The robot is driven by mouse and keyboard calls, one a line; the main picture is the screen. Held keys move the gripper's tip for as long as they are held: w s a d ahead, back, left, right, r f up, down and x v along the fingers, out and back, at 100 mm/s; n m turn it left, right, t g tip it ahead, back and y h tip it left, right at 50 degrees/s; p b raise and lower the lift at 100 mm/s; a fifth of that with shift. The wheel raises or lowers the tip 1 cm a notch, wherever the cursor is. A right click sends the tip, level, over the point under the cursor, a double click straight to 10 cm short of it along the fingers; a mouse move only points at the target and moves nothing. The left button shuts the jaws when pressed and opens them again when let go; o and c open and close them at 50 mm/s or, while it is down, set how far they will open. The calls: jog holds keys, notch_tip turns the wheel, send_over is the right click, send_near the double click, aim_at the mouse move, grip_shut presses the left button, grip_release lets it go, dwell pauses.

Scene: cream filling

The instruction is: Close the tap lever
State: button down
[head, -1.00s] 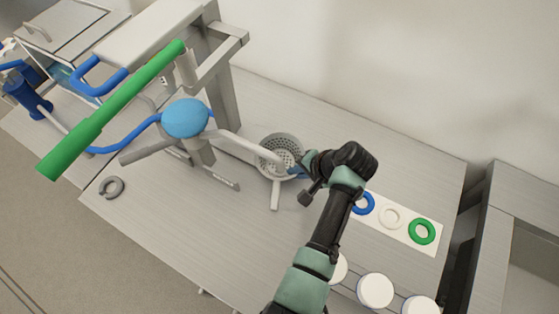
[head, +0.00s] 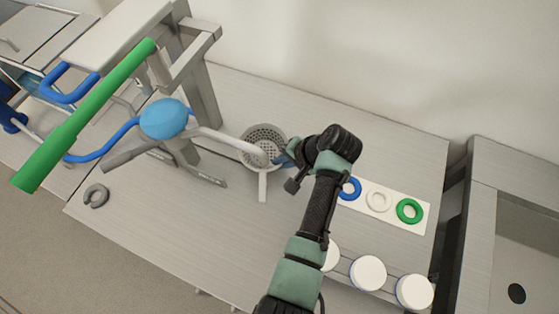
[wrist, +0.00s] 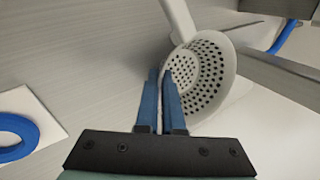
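Several levers and bars show on the machine at left in the head view: a long green bar (head: 85,118), a blue bent handle (head: 70,92) and a grey bar (head: 130,154) beside the blue dome (head: 163,119). I cannot tell for sure which is the tap lever. A pale pipe (head: 225,139) runs from the dome to a perforated strainer (head: 249,134). My gripper (head: 282,156) is at the strainer's right side. In the wrist view its blue fingers (wrist: 162,75) are nearly together, overlapping the strainer (wrist: 222,75). No held thing shows clearly; contact with the rim is unclear.
A white board (head: 393,218) with blue, white and green rings lies to the right. Several white round lids, one of them here (head: 368,273), stand at the table's front right edge. A grey ring (head: 96,195) lies at left. The table's front middle (head: 215,225) is clear.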

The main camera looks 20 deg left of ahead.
jog(key=shift+s+r, duration=0.25)
jog(key=shift+r, duration=0.3)
jog(key=shift+s+r, duration=0.25)
jog(key=shift+r, duration=0.3)
jog(key=s, duration=1.6)
jog(key=shift+a, duration=0.3)
jog(key=shift+s+r, duration=0.1)
jog(key=shift+s, duration=0.35)
